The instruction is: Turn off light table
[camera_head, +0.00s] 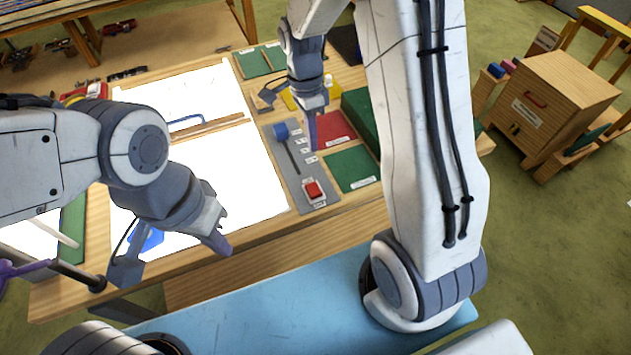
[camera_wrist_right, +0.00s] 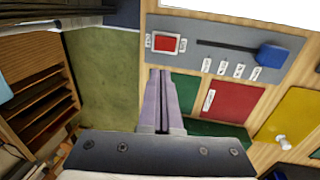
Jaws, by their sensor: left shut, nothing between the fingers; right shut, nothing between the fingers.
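The light table's panel (camera_head: 185,95) glows bright white, so it is lit. At its right edge a grey control strip (camera_head: 300,172) carries a red rocker switch (camera_head: 314,189) in a white frame and a slider with a blue knob (camera_head: 281,131). The switch (camera_wrist_right: 164,44) and the blue knob (camera_wrist_right: 270,54) also show in the right wrist view. My right gripper (camera_head: 313,147) is shut and empty, over the trays beside the strip; in the wrist view its tips (camera_wrist_right: 160,73) appear just below the switch, apart from it. My left gripper (camera_head: 225,250) is shut and empty over the table's front edge.
Green (camera_head: 352,168) and red (camera_head: 334,130) trays lie right of the strip. A blue piece (camera_head: 147,238) lies on the lit panel near my left arm. A wooden cabinet (camera_head: 555,105) stands at the right, with open green floor (camera_head: 560,240) before it.

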